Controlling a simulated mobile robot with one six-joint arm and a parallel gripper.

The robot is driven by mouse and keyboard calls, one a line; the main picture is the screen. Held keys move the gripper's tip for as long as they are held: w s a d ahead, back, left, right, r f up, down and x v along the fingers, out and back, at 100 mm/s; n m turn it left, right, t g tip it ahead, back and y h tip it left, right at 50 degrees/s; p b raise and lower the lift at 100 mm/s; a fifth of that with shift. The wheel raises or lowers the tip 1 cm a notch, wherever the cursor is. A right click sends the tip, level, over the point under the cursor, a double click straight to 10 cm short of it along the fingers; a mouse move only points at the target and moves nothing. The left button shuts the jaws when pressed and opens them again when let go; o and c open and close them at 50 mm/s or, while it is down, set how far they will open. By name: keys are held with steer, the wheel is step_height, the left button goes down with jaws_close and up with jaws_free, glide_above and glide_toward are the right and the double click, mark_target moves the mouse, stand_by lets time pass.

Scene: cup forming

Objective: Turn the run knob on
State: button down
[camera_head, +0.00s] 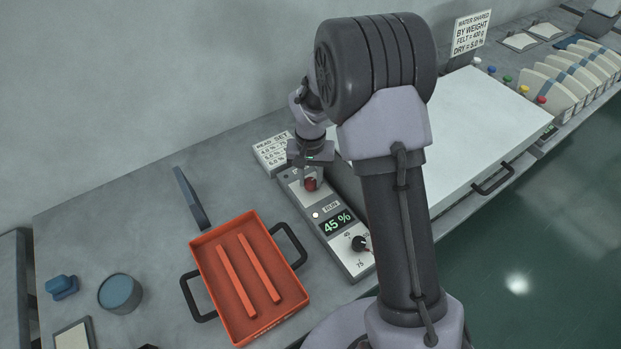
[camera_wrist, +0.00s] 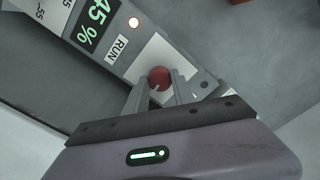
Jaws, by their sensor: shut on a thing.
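The run knob (camera_wrist: 159,77) is a small red knob on a light plate at one end of the control box, beside the printed word RUN in the wrist view. It also shows red in the head view (camera_head: 311,184). My gripper (camera_wrist: 157,88) is shut on the run knob, one finger on each side of it. In the head view my gripper (camera_head: 311,180) points down onto the knob. The control box (camera_head: 296,192) has a display (camera_head: 337,222) reading 45 %. A round lamp (camera_head: 315,215) near RUN shows whitish. A black dial (camera_head: 358,243) sits at the near end.
An orange tray (camera_head: 205,262) with two bars inside stands left of the box. A sign (camera_head: 272,150) stands behind the box. A large white lid (camera_head: 470,120) lies to the right, partly behind my arm. A blue cup (camera_head: 120,293) stands at the lower left.

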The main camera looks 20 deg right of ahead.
mark_target(310, 181)
steer(key=shift+m, duration=0.9)
steer(key=c, duration=1.1)
jaws_free()
steer(key=shift+o, duration=0.2)
step_height(310, 181, up, 17)
steer(key=p, duration=0.5)
steer(key=shift+r, duration=0.2)
